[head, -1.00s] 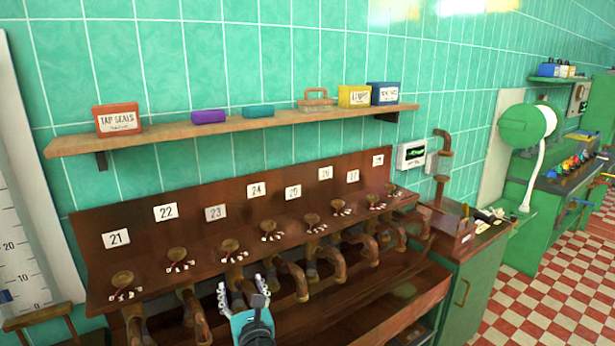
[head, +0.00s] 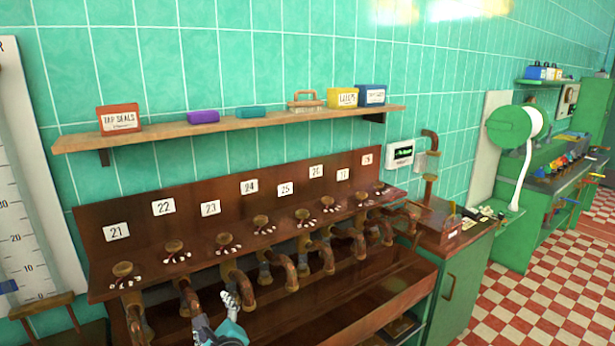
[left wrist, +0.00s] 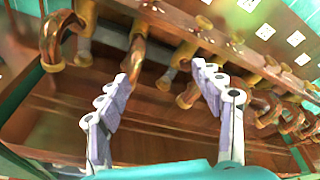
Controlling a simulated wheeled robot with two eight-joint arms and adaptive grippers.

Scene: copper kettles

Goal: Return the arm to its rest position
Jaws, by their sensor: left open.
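My left gripper (head: 232,308) shows low in the head view, in front of the row of copper taps. In the left wrist view its two fingers (left wrist: 165,85) stand wide apart with nothing between them. Copper spouts (left wrist: 135,62) lie beyond the fingertips; I see no clear contact. The right gripper is in neither view.
A brown tap bench (head: 310,240) carries numbered plates and several taps with curved spouts. A wooden shelf (head: 230,126) above holds boxes, including an orange one (head: 119,117). A green cabinet (head: 462,290) stands to the right. Checkered floor (head: 540,310) is open at far right.

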